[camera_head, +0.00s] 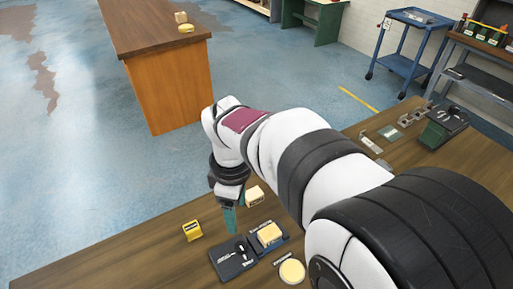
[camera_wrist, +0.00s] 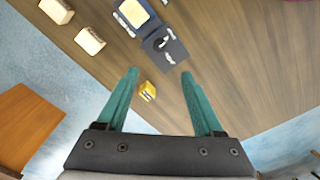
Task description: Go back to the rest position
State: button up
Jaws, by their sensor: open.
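My gripper (camera_head: 230,216) hangs over the wooden table (camera_head: 130,262), fingers pointing down, near a black fixture plate (camera_head: 232,264). In the wrist view, its two teal fingers (camera_wrist: 159,75) are spread apart with nothing held between them. A small yellow box (camera_head: 192,231) stands on the table to the left of the gripper. In the wrist view the yellow box (camera_wrist: 147,92) shows in the gap between the fingers, apart from them. Another pale block (camera_head: 254,195) lies behind the gripper.
Metal parts and a dark green box (camera_head: 433,136) stand on the table's right. A wooden counter (camera_head: 165,80) and a blue cart (camera_head: 405,45) stand beyond. The table's left part is clear.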

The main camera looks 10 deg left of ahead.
jog(key=s+d+r+m+y, duration=0.1)
jog(key=s+d+r+m, duration=0.1)
jog(key=s+d+m, duration=1.4)
jog(key=d+m, duration=0.3)
jog(key=m, duration=0.4)
jog(key=shift+s+m+y, duration=0.2)
jog(key=shift+m+y, duration=0.2)
